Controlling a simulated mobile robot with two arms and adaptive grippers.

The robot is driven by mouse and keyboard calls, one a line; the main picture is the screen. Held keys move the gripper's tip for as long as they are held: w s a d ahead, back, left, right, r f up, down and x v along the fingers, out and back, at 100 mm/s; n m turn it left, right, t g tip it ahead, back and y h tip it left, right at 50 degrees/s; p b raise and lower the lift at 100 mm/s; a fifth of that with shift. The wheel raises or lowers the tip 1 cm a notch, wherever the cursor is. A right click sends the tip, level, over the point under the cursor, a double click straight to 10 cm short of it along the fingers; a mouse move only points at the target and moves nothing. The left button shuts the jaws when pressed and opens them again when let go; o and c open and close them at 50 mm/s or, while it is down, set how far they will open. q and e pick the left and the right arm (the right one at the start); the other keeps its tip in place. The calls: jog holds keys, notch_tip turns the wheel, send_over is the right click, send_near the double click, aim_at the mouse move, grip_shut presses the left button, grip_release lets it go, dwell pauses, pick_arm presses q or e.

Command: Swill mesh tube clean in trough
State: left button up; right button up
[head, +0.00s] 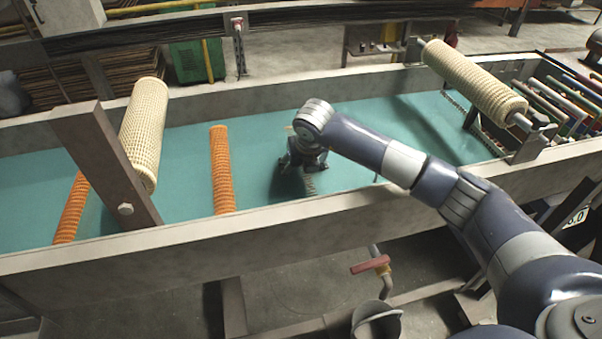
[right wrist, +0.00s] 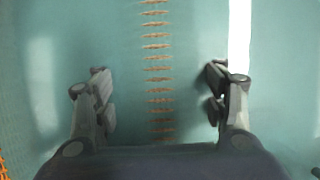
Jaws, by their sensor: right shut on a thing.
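The long trough (head: 180,238) holds teal liquid (head: 260,140). My right gripper (head: 305,168) reaches down into the trough, low at the liquid. It is shut on a mesh tube that is almost wholly under the surface. Only a row of its thin brownish ridges (right wrist: 158,75) shows between my fingers in the right wrist view, where the gripper also shows (right wrist: 160,95). A short strip of the tube (head: 310,186) shows in the head view. The fingers' contact with the tube is hidden. My left gripper is not in view.
Two orange mesh tubes (head: 222,168) (head: 72,208) lie in the trough to the left. A tap with a red handle (head: 370,265) is in front. Several coloured rods (head: 560,95) lie right.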

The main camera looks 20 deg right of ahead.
jog(key=shift+r+p, duration=1.35)
jog(key=shift+r, duration=1.05)
jog(key=shift+r+p, duration=0.45)
jog(key=shift+r, duration=0.3)
notch_tip(320, 180, up, 3)
jog(key=shift+r+p, duration=0.2)
jog(key=shift+p, duration=0.7)
pick_arm(q)
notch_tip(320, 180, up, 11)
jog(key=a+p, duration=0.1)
jog(key=p, duration=0.4)
pick_arm(e)
notch_tip(320, 180, up, 10)
jog(key=shift+r, duration=0.25)
